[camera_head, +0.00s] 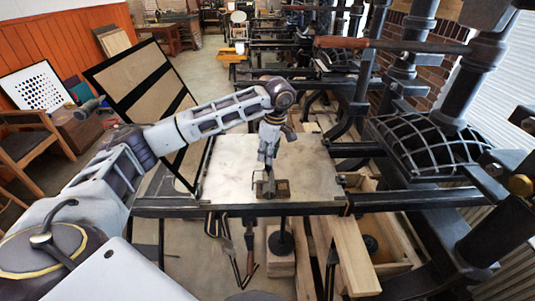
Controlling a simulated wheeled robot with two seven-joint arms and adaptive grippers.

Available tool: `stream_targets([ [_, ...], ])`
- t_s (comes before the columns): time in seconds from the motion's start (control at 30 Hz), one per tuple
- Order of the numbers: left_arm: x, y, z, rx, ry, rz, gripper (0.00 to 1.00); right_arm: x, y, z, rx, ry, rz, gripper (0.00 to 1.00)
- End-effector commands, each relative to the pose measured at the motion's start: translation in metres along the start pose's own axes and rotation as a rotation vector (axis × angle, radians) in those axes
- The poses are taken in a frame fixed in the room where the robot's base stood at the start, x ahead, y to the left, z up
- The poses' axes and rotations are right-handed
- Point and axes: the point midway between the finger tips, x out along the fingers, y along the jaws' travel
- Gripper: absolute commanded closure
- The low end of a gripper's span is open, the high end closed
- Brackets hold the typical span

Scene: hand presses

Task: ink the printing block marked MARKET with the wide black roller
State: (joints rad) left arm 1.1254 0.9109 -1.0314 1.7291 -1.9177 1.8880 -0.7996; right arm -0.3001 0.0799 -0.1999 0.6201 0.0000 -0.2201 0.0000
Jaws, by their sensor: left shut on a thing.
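My left gripper (266,160) points down over the pale flat press bed (230,172), near its front edge. It is shut on a small dark tool (265,183), mostly hidden by the fingers; I cannot tell for sure that it is the wide black roller. A small brown block (283,189) sits on the bed at the tool's lower end. No lettering is readable on it, so I cannot confirm the MARKET mark. Whether the tool touches the block is too small to tell. My right gripper is not in view.
A framed lid (140,82) stands tilted open behind my left arm. The press's dark frame and column (480,75) crowd the right. Below the bed front are a black round-based thing (281,241) on a wooden block and wooden beams (352,255). The bed's left part is clear.

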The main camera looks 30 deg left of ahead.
Motion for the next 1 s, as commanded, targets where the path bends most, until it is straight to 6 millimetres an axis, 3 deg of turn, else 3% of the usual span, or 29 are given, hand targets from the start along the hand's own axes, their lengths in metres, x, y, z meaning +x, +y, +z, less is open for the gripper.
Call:
stream_targets([
  [0.7, -0.003, 0.013, 0.027, 0.002, 0.0, -0.005, 0.94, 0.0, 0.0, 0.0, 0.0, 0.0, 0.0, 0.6],
  [1.0, -0.005, 0.015, 0.03, 0.002, 0.0, -0.003, 0.94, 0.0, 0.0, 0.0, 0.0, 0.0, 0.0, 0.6],
])
